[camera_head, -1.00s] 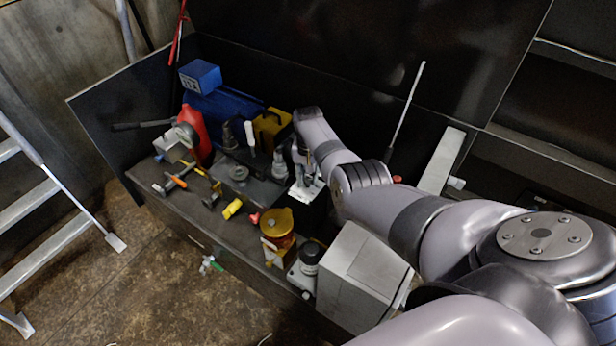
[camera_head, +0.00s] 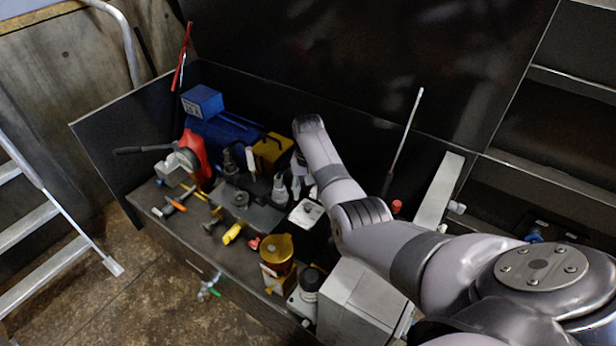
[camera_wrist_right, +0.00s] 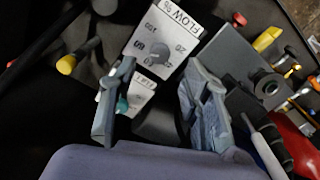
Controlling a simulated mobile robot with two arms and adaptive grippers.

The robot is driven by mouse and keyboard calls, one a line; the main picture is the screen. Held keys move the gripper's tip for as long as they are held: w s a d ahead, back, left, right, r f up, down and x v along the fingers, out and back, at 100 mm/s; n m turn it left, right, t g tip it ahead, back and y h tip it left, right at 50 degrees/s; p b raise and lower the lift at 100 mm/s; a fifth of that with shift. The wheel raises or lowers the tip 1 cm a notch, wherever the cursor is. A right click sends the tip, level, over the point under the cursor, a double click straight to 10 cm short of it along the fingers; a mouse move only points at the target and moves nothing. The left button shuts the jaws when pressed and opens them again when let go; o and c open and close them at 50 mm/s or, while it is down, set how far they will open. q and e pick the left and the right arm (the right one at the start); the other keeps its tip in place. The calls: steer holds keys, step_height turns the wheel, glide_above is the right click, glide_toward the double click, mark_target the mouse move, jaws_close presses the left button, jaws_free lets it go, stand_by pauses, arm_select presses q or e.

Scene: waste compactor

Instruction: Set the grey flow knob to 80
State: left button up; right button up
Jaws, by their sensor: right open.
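The grey flow knob (camera_wrist_right: 160,53) sits on a white dial face marked "FLOW %" (camera_wrist_right: 174,22) in the right wrist view. Its pointer setting is too small to read surely. In the head view the white face (camera_head: 306,213) tops a small dark box on the bench; the knob is hard to make out there. My right gripper (camera_wrist_right: 159,80) is open, with its two fingers apart and nothing between them. The knob appears beyond the gap between the fingertips. In the head view the right gripper (camera_head: 288,188) is just behind and left of the box. My left gripper is not in view.
A yellow-topped canister (camera_head: 277,248) and a large grey box (camera_head: 360,297) stand in front of the dial box. Loose tools lie along the bench's left part.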

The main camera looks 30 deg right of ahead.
mark_target(308, 205)
step_height(308, 205, up, 7)
steer(key=shift+f, duration=0.2)
steer(key=shift+f, duration=0.1)
stand_by(0.5)
